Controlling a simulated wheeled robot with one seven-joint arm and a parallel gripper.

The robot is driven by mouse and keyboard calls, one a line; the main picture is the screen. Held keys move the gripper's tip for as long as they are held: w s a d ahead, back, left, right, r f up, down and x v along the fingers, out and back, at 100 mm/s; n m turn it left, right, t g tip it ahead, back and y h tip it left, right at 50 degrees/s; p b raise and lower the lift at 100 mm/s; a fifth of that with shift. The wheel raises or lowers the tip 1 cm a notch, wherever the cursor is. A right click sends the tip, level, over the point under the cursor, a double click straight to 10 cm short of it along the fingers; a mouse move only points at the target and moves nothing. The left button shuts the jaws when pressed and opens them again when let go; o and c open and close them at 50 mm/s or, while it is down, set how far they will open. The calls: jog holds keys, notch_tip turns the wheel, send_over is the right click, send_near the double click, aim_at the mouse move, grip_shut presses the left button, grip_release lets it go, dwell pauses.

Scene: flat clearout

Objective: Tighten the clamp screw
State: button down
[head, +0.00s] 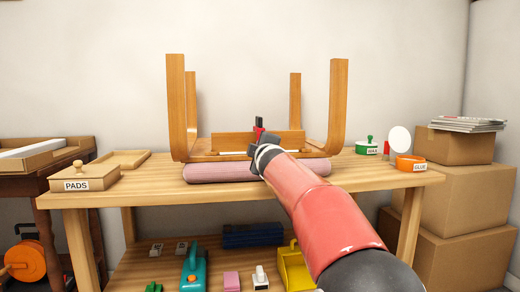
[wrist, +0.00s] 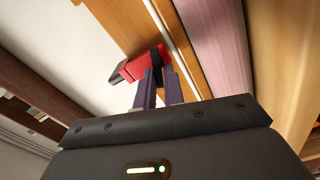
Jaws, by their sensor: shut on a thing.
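A red and black clamp (head: 259,126) sits at the middle of the wooden rail (head: 228,142) of an upturned stool or small table. In the wrist view the clamp (wrist: 142,65) lies against the wooden rail (wrist: 125,22). My gripper (wrist: 158,76) is shut on the clamp's dark lower end, which I take to be its screw; the fingers hide most of it. In the head view my gripper (head: 265,146) is at the rail's front, partly hidden by my own arm. I cannot tell how tight the screw is.
The upturned piece rests on a pink rolled pad (head: 215,171) on the workbench (head: 150,186). Its legs (head: 339,105) stand up on both sides. A PADS box (head: 84,180) is at left; a GLUE pot (head: 411,162) and WAX tin (head: 367,148) are at right.

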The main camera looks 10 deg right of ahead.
jog(key=shift+f+n, duration=0.2)
jog(key=shift+n, duration=0.8)
jog(key=c, duration=1.6)
grip_release()
jog(key=shift+o, duration=0.2)
jog(key=shift+s, duration=0.1)
jog(key=s+b, duration=0.1)
jog(key=s, duration=0.6)
jog(key=shift+s+b, duration=0.3)
jog(key=shift+b, duration=0.05)
